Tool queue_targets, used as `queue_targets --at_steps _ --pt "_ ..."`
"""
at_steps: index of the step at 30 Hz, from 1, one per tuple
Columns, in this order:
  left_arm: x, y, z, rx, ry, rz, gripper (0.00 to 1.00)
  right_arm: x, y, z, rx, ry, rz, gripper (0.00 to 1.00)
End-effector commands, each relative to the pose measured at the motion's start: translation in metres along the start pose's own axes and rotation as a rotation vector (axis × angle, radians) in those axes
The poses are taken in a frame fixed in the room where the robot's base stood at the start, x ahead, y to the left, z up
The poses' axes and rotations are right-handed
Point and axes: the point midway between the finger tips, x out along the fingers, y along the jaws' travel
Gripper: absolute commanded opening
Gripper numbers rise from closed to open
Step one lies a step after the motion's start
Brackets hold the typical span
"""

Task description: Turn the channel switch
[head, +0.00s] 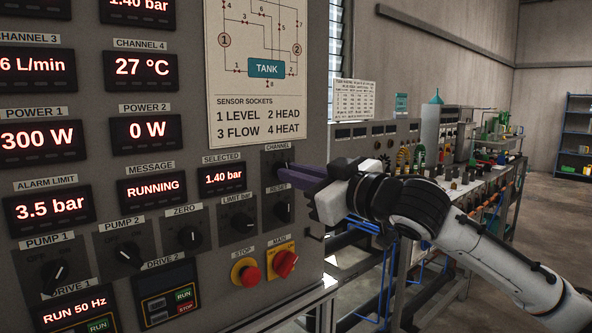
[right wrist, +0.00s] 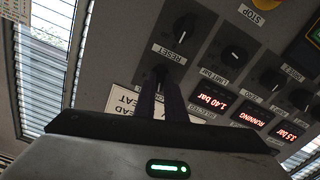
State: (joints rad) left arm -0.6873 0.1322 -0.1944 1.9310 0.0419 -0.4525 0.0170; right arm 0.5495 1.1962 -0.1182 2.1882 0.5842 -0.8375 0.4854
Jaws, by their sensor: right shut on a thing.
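The channel switch (head: 280,161) is a dark knob under the CHANNEL label, at the right edge of the grey control panel (head: 205,170). My right gripper (head: 284,173) reaches it from the right, with its purple fingers shut on the knob. The fingers hide part of the knob in the head view. In the right wrist view the knob (right wrist: 160,73) sits at the tips of the two dark purple fingers (right wrist: 163,87). The pointer's direction cannot be made out. The SELECTED display (head: 222,179) reads 1.40 bar. My left gripper is not in view.
The reset knob (head: 282,209) lies just below the channel switch, with the limit bar knob (head: 238,222) to its left. A red main switch (head: 285,263) and red stop button (head: 247,274) are lower. A bench with equipment (head: 450,185) stands behind my right arm.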

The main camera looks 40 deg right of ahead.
Motion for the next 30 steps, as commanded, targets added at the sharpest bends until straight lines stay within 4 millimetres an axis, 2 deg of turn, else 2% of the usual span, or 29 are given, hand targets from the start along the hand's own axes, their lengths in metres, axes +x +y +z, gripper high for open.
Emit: queue_targets --at_steps 19,20,22,30 --pt "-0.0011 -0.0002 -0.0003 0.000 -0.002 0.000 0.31 -0.0001 -0.0001 -0.0006 -0.054 0.002 0.000 0.00" --pt "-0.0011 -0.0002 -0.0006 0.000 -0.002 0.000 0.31 -0.0002 -0.0001 -0.0006 -0.054 0.002 0.000 0.15" --pt "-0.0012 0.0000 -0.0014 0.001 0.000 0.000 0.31 -0.0001 -0.0001 -0.0006 -0.054 0.002 0.000 0.27" --pt "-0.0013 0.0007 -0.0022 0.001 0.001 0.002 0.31 -0.0001 0.0000 -0.0003 -0.053 0.001 0.000 0.29"
